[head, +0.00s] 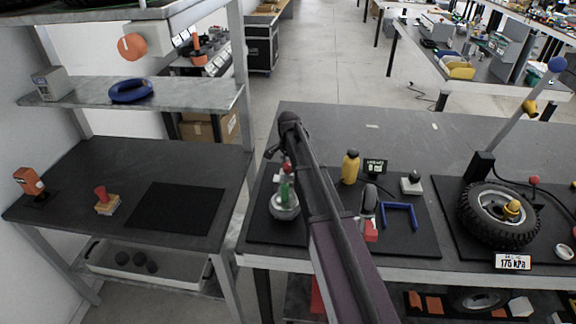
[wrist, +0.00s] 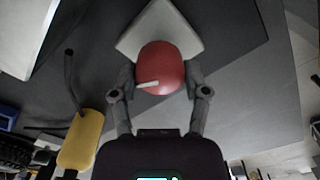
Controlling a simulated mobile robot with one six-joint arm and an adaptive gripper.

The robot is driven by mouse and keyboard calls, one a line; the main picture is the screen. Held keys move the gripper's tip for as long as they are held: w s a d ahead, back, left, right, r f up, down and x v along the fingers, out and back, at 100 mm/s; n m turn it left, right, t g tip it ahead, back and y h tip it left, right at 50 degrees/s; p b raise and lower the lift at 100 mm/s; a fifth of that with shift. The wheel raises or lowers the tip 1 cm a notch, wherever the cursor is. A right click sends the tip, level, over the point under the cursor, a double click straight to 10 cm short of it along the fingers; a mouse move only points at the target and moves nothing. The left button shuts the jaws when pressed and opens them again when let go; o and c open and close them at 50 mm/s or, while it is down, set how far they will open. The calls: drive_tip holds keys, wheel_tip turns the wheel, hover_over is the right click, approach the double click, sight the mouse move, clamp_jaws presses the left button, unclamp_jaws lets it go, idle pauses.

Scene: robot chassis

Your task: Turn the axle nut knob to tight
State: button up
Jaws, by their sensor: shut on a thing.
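In the wrist view, a red rounded knob (wrist: 160,68) with a short white pointer bar stands over a pale, square-cornered base (wrist: 158,25). I take it as the axle nut knob. My gripper (wrist: 160,80) has one finger at each side of it and is shut on it. The white bar points to the left in that view. A bit of red shows by the fingers; any tight marking is not readable.
A yellow bottle (head: 350,168) stands close to the right of my arm, also seen in the wrist view (wrist: 82,140). A small display (head: 375,167), blue frame (head: 399,214) and wheel (head: 500,213) sit farther right. The bench's back is mostly clear.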

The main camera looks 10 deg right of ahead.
idle(0.3)
drive_tip(key=o, duration=1.1)
drive_tip(key=shift+o, duration=0.2)
drive_tip(key=shift+r, duration=0.1)
